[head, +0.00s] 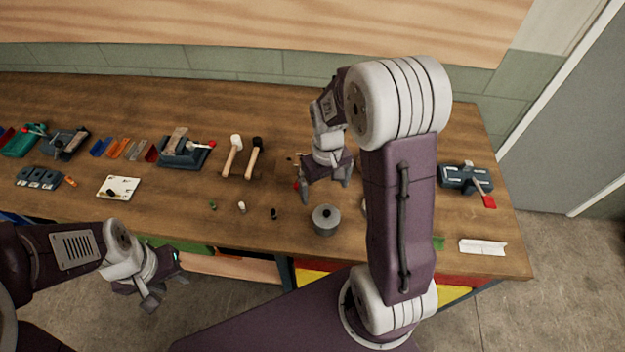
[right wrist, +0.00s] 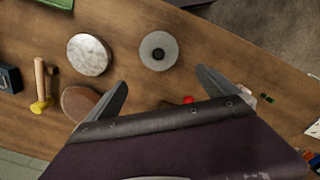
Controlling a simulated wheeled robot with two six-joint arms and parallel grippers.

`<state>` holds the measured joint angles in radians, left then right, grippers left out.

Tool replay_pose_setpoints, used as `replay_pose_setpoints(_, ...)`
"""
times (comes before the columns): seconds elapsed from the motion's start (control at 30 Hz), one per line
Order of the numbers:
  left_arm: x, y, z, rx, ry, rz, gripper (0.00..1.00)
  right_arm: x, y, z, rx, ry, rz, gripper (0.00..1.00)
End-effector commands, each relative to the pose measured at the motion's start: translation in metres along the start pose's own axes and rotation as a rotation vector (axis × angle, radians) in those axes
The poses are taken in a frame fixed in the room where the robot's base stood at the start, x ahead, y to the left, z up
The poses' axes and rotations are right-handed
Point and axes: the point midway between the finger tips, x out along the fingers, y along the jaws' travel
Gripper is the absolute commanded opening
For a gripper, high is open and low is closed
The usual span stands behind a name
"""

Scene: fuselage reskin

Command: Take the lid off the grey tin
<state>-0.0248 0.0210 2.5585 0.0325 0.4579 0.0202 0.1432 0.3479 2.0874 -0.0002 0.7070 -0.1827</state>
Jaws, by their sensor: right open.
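The grey tin (head: 326,225) stands upright near the front edge of the bench. Its round lid (head: 326,214) with a small knob in the middle sits on top. In the right wrist view the lid (right wrist: 150,41) appears from above, beyond the fingertips. My right gripper (head: 326,191) is open and empty, just behind the tin and apart from it; in the right wrist view its spread fingers (right wrist: 160,86) have nothing between them. My left gripper (head: 162,283) hangs in front of the bench at the lower left, fingers apart and empty, far from the tin.
A silver disc-shaped object (right wrist: 90,54) is beside the tin, mostly hidden by my right arm in the head view. A small dark piece (head: 274,213) stands left of the tin. Two mallets (head: 233,155) lie behind. A blue fixture (head: 466,178) is at the right.

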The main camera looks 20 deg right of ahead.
Motion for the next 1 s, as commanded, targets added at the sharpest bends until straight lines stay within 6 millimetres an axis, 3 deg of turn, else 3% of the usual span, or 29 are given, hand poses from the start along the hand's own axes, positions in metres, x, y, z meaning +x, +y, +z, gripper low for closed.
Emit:
replay_pose_setpoints(0.13, 0.001, 0.000, 0.001, 0.000, -0.001, 0.000, 0.36, 0.003, 0.000, 0.002, 0.000, -0.001, 0.000, 0.99)
replay_pose_setpoints(0.33, -0.002, 0.000, 0.001, 0.000, -0.001, 0.000, 0.36, 0.034, 0.000, 0.001, 0.000, -0.003, -0.001, 0.99)
replay_pose_setpoints(0.53, -0.003, 0.000, 0.000, 0.000, 0.000, 0.000, 0.36, 0.043, -0.001, 0.001, 0.000, -0.002, 0.000, 0.99)
replay_pose_setpoints(0.8, -0.008, 0.000, 0.000, 0.000, 0.000, 0.000, 0.36, 0.087, -0.002, 0.002, 0.000, -0.003, -0.001, 0.99)
replay_pose_setpoints(1.0, -0.008, 0.000, 0.000, 0.000, 0.000, 0.000, 0.36, 0.091, -0.002, 0.001, 0.000, 0.001, 0.000, 0.99)
